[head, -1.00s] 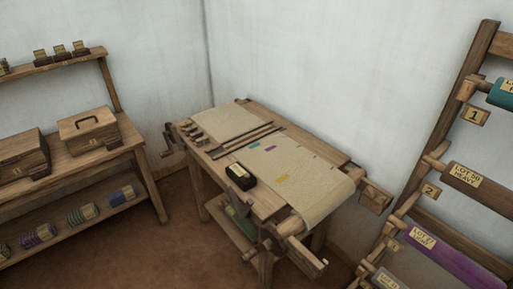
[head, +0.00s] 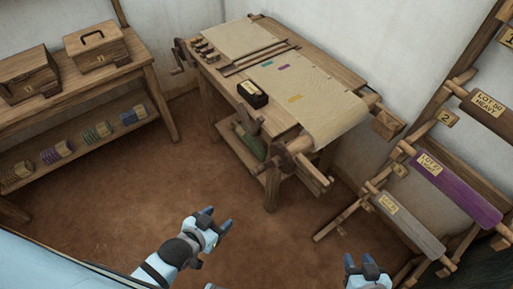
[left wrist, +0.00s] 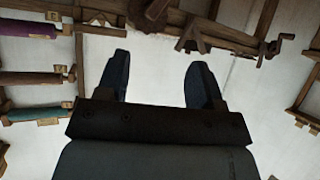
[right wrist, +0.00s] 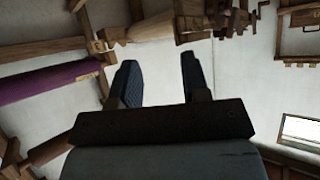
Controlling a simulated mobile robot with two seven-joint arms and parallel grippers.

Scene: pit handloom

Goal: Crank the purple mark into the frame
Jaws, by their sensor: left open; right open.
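The loom table (head: 228,87) stands at the upper middle of the head view with pale cloth (head: 325,103) over it. The purple mark (head: 284,66) lies on the cloth, right of the dark crossbars (head: 257,57), with a teal mark (head: 266,63) beside it and an orange mark (head: 295,98) nearer the front edge. A crank (head: 178,64) sticks out at the table's left end; a crank also shows in the left wrist view (left wrist: 286,43). My left gripper (head: 218,224) is open and empty, well in front of the loom. My right gripper (head: 359,260) is open and empty at the bottom edge.
A dark labelled box (head: 252,93) sits on the loom's front edge. A wooden roller end with bars (head: 305,172) juts out at the near right corner. A shelf with boxes (head: 97,47) stands left, a rack of labelled rolls (head: 455,187) right. The floor between is clear.

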